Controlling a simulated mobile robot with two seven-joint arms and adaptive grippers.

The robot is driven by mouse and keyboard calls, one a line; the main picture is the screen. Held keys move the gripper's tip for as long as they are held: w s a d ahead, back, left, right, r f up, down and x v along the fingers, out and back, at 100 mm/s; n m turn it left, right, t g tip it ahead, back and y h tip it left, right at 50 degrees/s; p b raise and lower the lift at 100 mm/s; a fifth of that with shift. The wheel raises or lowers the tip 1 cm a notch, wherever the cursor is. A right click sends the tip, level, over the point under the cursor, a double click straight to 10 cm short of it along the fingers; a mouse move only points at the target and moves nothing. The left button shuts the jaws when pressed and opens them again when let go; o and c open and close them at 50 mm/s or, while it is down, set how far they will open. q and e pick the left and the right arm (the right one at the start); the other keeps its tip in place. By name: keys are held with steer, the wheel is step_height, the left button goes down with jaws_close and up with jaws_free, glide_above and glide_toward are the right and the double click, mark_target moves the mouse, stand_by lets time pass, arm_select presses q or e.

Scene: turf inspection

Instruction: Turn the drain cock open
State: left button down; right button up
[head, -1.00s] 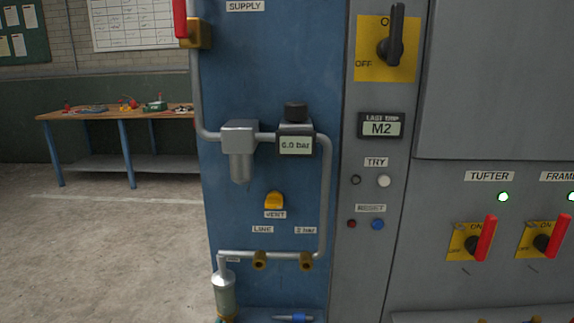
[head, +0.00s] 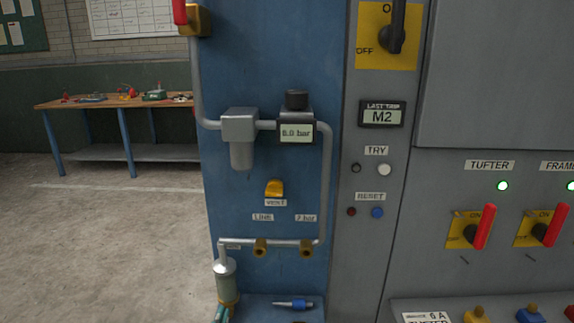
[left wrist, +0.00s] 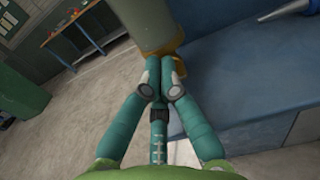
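The filter cylinder (head: 225,285) hangs at the lower left of the blue panel, with the brass drain cock (head: 229,301) at its lower end. In the left wrist view the brass of the drain cock (left wrist: 180,73) shows beside and behind my fingertips, below the cylinder (left wrist: 148,25). My left gripper (left wrist: 161,72) has its teal fingers drawn close together at the cock and looks shut on it. The fingers hide the part between them. In the head view only a bit of the left gripper (head: 221,314) shows at the bottom edge. My right gripper is out of view.
A blue ledge (head: 262,304) under the panel carries a blue-tipped tool (head: 295,304). Brass fittings (head: 260,248) sit on the pipe above. A grey cabinet with red-handled switches (head: 484,227) stands to the right. Open floor and a workbench (head: 120,105) lie to the left.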

arm_select(q)
steer(key=shift+d+f, duration=0.2)
steer(key=shift+d, duration=0.5)
steer(key=shift+r, duration=0.15)
steer(key=shift+d+r+p, duration=0.15)
steer(key=shift+r+p, duration=0.1)
steer(key=shift+p, duration=0.1)
steer(key=s, duration=0.6)
steer(key=shift+p, duration=0.3)
